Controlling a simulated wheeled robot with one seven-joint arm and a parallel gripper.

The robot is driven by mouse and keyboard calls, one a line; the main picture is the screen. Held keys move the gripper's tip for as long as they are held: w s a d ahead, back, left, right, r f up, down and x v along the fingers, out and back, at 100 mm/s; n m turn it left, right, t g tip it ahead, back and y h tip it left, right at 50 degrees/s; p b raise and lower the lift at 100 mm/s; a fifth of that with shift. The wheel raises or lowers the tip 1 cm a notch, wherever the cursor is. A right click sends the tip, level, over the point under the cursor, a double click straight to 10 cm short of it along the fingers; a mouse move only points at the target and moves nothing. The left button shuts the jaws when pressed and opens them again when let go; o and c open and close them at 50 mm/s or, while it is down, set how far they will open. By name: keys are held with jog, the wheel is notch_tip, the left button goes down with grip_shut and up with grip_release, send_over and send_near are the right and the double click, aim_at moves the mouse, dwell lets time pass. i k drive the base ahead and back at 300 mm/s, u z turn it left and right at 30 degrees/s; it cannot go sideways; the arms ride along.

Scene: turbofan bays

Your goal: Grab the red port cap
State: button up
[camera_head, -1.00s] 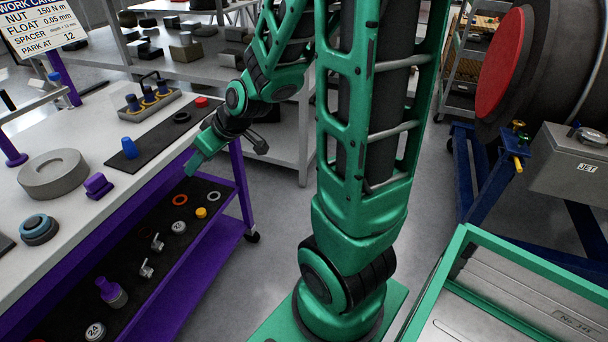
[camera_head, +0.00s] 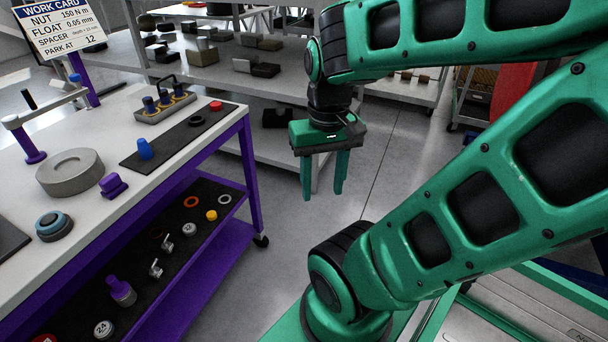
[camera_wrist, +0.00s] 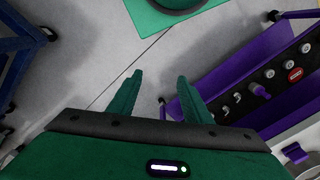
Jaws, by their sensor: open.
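A small red cap-like piece (camera_head: 216,106) sits at the far right end of the black mat on the white bench top. Another red piece (camera_head: 45,338) shows only partly on the purple cart's lower shelf, at the bottom left edge. A red piece with a pale label (camera_wrist: 295,75) shows on the lower shelf in the wrist view. I cannot tell which is the port cap. My gripper (camera_head: 322,190) points down, open and empty, over the floor right of the bench, apart from every red piece. Its fingers (camera_wrist: 160,77) show nothing between them.
Grey shelving (camera_head: 285,150) stands behind my gripper. Floor between is clear.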

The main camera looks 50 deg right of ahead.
aim_at(215, 106)
jog(key=k, duration=0.6)
jog(key=z, duration=0.3)
jog(key=i, duration=1.65)
jog(key=u, duration=0.25)
